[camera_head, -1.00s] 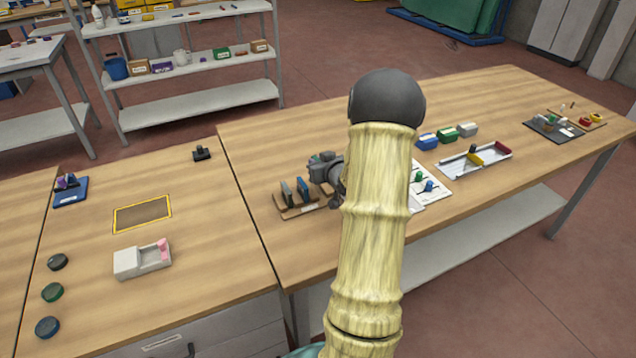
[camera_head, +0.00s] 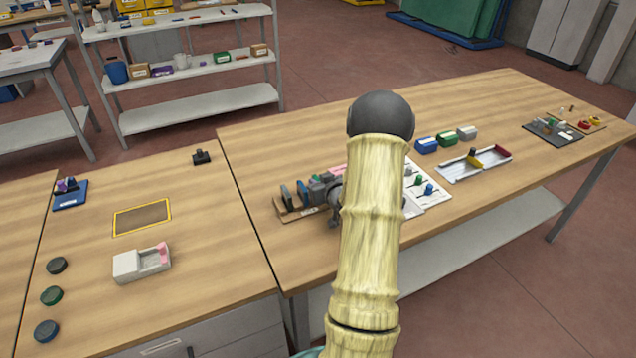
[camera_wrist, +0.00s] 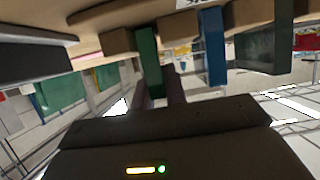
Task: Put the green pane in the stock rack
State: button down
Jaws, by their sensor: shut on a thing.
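The stock rack (camera_head: 288,212) is a low wooden rack with upright blocks, near the front left of the long table. A dark grey pane (camera_head: 287,197) and a blue pane (camera_head: 302,193) stand upright in it. My gripper (camera_wrist: 160,92) is shut on the green pane (camera_wrist: 150,62) at the rack's right end. In the wrist view, which looks upside down, the green pane's far edge lies between two wooden blocks, beside the blue pane (camera_wrist: 213,46). In the head view my gripper hides the green pane, and I cannot tell whether it touches the slot's floor.
Right of my arm are a white board with green and blue knobs (camera_head: 428,189), several small boxes (camera_head: 447,138) and a divided tray (camera_head: 474,168). My forearm covers the table beside the rack. The table left of the rack is clear.

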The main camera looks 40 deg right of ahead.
jog(key=shift+f, duration=0.2)
jog(key=c, duration=1.4)
grip_release()
jog(key=shift+c, duration=0.2)
jog(key=shift+r, duration=0.1)
jog(key=shift+r, duration=0.15)
jog(key=b+v, duration=0.1)
jog(key=v, duration=1.1)
